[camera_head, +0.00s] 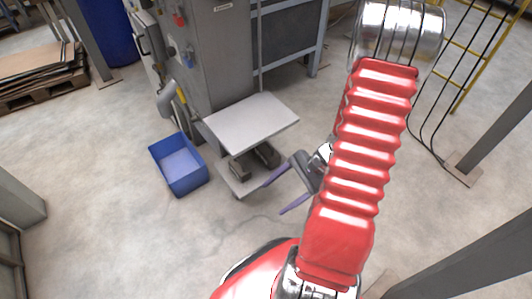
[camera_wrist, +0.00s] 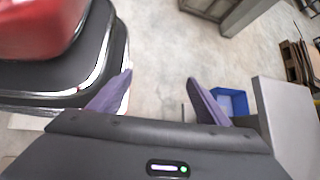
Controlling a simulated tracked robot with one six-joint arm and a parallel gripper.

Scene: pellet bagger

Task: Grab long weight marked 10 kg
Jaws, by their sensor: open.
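Dark grey block-like weights (camera_head: 265,155) sit on the lower shelf of a small grey stand, partly hidden under its top plate. Another dark block (camera_head: 239,171) shows to their left on the same shelf. No marking such as 10 kg can be read, and I cannot tell which block is the long one. My gripper (camera_head: 272,199) has two purple fingers spread apart with nothing between them. It is in front of the shelf, to the lower right of the blocks. In the wrist view my gripper (camera_wrist: 160,76) points over bare floor, and no weight shows there.
The stand's top plate (camera_head: 251,121) overhangs the shelf (camera_head: 240,188). A blue bin (camera_head: 180,165) stands on the floor to its left. A grey machine cabinet (camera_head: 215,55) rises behind. The floor in front is clear. Grey posts (camera_head: 495,130) stand at the right.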

